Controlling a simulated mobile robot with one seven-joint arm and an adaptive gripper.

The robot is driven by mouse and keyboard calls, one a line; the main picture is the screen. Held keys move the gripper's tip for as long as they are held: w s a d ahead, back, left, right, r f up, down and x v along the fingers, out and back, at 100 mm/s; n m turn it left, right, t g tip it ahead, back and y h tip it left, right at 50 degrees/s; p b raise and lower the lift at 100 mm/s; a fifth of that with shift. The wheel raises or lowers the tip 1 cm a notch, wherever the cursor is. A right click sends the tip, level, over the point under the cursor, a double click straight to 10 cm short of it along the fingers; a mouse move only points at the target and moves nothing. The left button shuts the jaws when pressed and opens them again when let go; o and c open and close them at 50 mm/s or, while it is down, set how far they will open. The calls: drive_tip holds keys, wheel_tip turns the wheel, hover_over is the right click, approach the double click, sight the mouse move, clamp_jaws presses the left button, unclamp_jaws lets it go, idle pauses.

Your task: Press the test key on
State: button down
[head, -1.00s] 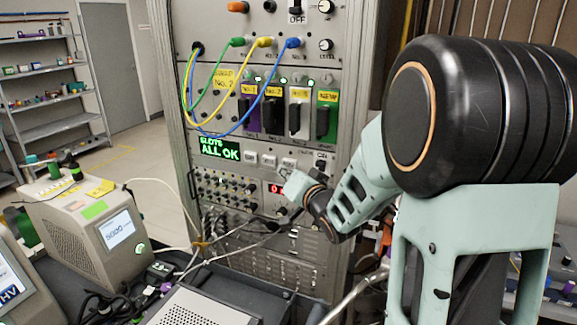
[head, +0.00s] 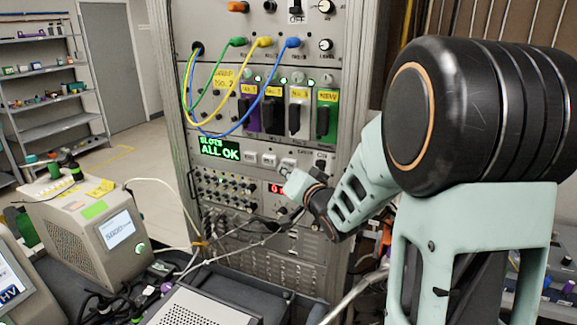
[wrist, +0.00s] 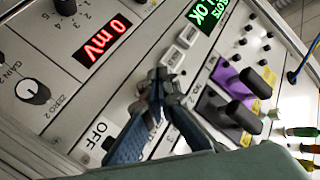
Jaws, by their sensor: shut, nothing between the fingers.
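A row of small white keys (head: 252,157) sits beside the green "SLOTS ALL OK" display (head: 219,149) on the rack panel. In the wrist view, two pale keys (wrist: 187,36) show just beyond my fingertips. I cannot read which one is the test key. In the head view, my gripper (head: 289,184) hides the right-hand keys.
Dark-handled modules (head: 272,115) stand in slots above the keys, with yellow, green and blue cables (head: 219,98) looping across. A red "0 mV" display (wrist: 104,40) and a knob (wrist: 32,91) lie nearby. Instruments (head: 85,225) stand in front at left.

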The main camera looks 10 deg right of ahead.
drive_tip(key=shift+w+d, duration=0.2)
drive_tip(key=shift+w, duration=0.05)
drive_tip(key=shift+w+d, duration=0.55)
drive_tip(key=shift+w, duration=0.15)
idle(1.0)
idle(0.4)
drive_tip(key=shift+s+a+b, duration=0.3)
drive_tip(key=shift+s+a, duration=0.5)
drive_tip(key=shift+s, duration=0.25)
drive_tip(key=s+a, duration=0.1)
drive_tip(key=s, duration=0.1)
drive_tip(key=s+a+b, duration=0.1)
drive_tip(key=s+a, duration=0.1)
idle(0.5)
